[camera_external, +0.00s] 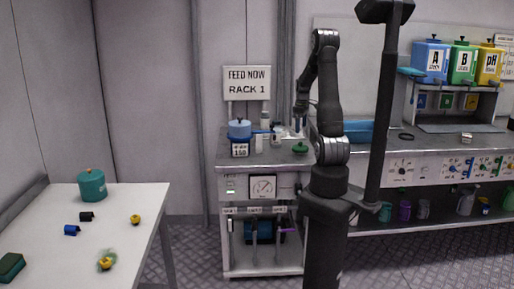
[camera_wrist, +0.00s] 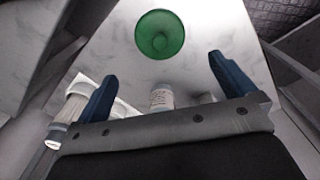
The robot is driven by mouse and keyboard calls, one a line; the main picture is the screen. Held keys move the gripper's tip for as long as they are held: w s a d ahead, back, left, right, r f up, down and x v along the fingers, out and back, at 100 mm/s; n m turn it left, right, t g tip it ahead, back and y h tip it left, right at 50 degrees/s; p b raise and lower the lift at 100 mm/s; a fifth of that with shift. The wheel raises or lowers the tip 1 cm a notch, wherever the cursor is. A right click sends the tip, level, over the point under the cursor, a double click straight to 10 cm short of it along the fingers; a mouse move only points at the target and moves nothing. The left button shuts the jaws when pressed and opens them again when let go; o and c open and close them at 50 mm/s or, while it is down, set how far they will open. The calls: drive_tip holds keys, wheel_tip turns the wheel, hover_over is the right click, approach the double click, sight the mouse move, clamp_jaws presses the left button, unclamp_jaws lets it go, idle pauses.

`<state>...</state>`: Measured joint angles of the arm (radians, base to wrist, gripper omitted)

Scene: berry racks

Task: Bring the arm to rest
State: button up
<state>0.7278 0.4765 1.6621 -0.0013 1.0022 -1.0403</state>
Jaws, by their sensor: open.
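My gripper (camera_external: 298,124) hangs over the metal counter (camera_external: 232,164) under the rack sign in the external view. In the wrist view my gripper (camera_wrist: 163,68) shows two dark blue fingers spread wide apart, with nothing held between them. A round green lid (camera_external: 300,148) lies on the counter just below and to the right of the gripper. The green lid (camera_wrist: 160,34) also shows beyond the fingertips in the wrist view, apart from them. A small white labelled bottle (camera_wrist: 162,97) stands behind the finger line there, partly hidden by the gripper body.
A blue-lidded pot (camera_external: 240,130) on a scale stands left of the gripper, with white bottles beside it. A white table (camera_external: 125,200) at left holds a teal canister (camera_external: 92,185) and small items. Labelled tanks (camera_external: 431,58) stand on the shelf at right.

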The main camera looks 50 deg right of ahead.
sight(300, 146)
drive_tip(key=shift+f, duration=0.15)
wheel_tip(300, 146, down, 12)
drive_tip(key=shift+f, duration=0.15)
wheel_tip(300, 146, up, 3)
drive_tip(key=shift+f, duration=0.1)
drive_tip(key=shift+r, duration=0.75)
